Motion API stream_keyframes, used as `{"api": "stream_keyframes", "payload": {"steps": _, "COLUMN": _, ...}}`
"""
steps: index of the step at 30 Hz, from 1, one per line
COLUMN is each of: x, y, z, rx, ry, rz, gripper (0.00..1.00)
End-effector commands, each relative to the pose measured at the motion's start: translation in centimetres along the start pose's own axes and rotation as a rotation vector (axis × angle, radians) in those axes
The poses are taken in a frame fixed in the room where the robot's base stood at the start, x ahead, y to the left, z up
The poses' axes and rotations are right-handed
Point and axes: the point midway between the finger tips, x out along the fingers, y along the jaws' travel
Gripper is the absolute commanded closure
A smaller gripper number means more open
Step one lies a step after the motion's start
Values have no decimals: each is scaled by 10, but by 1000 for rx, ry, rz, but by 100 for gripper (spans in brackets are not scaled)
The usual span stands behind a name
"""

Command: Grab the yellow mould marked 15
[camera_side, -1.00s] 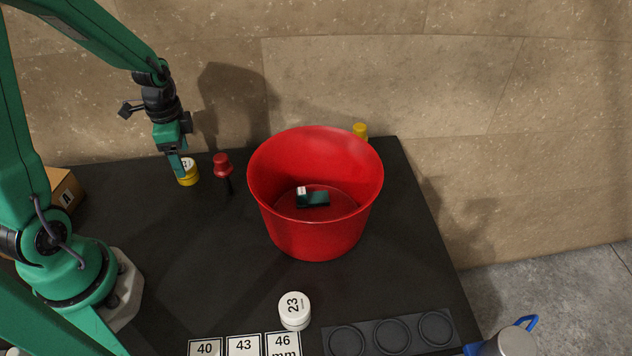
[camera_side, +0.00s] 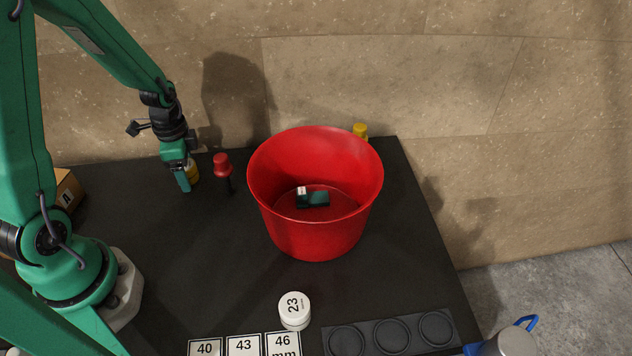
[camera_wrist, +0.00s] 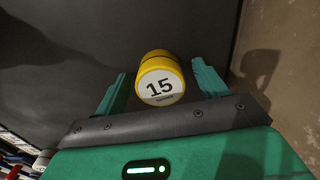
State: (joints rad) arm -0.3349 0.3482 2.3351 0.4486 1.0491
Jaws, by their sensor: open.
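The yellow mould (camera_wrist: 156,64) has a white top marked 15. In the wrist view it stands between the two green fingers of my gripper (camera_wrist: 163,90), with gaps visible on both sides. In the side view the mould (camera_side: 194,171) is at the back left of the black table, mostly hidden behind my gripper (camera_side: 182,184). My gripper is open, points down, and its fingertips are low near the table beside the mould. I cannot tell whether either finger touches it.
A red-knobbed pin (camera_side: 222,166) stands just right of my gripper. A big red bucket (camera_side: 318,235) holds a dark green block (camera_side: 315,199). A white mould marked 23 (camera_side: 294,310), number cards (camera_side: 243,345) and a black tray (camera_side: 368,325) are at the front. Another yellow object (camera_side: 360,131) is behind the bucket.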

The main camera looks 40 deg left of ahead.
Motion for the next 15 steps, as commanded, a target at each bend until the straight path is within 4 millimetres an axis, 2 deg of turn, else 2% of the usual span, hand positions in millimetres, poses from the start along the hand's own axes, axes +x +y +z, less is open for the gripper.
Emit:
{"api": "stream_keyframes", "payload": {"steps": 2, "x": 0, "y": 0, "z": 0, "rx": 0, "ry": 0, "rz": 0, "gripper": 28}}
{"api": "stream_keyframes", "payload": {"steps": 10, "x": 0, "y": 0, "z": 0, "rx": 0, "ry": 0, "rz": 0, "gripper": 79}}
{"api": "stream_keyframes", "payload": {"steps": 11, "x": 0, "y": 0, "z": 0, "rx": 0, "ry": 1, "rz": -1, "gripper": 82}}
{"api": "stream_keyframes", "payload": {"steps": 15, "x": 0, "y": 0, "z": 0, "rx": 0, "ry": 1, "rz": -1, "gripper": 82}}
